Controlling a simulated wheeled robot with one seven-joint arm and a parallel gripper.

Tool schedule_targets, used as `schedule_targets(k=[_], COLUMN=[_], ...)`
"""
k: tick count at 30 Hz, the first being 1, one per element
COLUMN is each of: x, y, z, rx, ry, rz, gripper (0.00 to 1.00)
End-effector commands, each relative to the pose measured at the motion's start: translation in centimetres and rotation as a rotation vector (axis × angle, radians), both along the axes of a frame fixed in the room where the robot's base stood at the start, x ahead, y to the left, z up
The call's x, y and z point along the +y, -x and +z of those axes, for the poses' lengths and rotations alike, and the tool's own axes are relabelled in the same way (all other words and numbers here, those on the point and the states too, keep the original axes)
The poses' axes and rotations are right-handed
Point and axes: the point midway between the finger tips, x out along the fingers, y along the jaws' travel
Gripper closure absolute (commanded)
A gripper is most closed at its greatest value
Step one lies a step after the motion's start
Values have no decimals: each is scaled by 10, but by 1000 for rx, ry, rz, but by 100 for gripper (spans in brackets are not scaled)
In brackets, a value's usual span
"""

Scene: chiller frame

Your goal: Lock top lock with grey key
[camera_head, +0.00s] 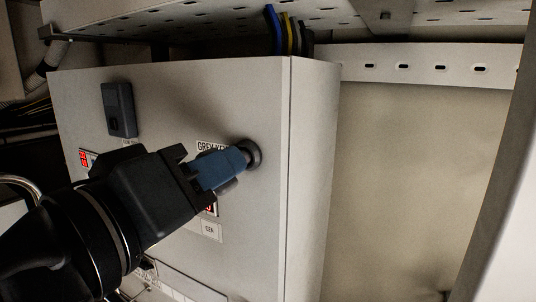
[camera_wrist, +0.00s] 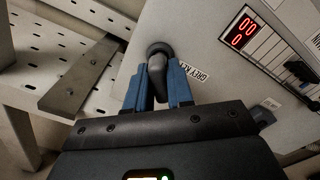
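The dark grey key (camera_wrist: 158,76) sits between the two blue fingers of my gripper (camera_wrist: 160,88) in the wrist view. The fingers close on it from both sides. Its far end meets the round dark lock (camera_wrist: 159,48) on the light cabinet face. In the head view the lock (camera_head: 254,153) shows just beyond the fingertips of my gripper (camera_head: 238,161), and the fingers mostly hide the key. A label reading GREY KEY (camera_wrist: 193,71) is beside the lock. How far the key is inserted or turned is hard to tell.
The cabinet (camera_head: 255,90) has a dark box (camera_head: 119,109) on its face and red digit displays, one in the wrist view (camera_wrist: 243,27). A perforated metal tray (camera_head: 340,17) runs above it. Coloured cables (camera_head: 283,30) enter the top. Bare panel (camera_head: 420,170) lies to the right.

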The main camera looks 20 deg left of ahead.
Motion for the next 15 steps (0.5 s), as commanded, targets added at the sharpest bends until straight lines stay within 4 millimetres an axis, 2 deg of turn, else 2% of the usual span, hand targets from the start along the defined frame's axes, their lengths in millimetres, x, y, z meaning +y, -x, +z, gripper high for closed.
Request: schedule_targets(k=[15], x=[0], y=[0], z=[0], rx=[3], ry=[54], rz=[1], gripper=[81])
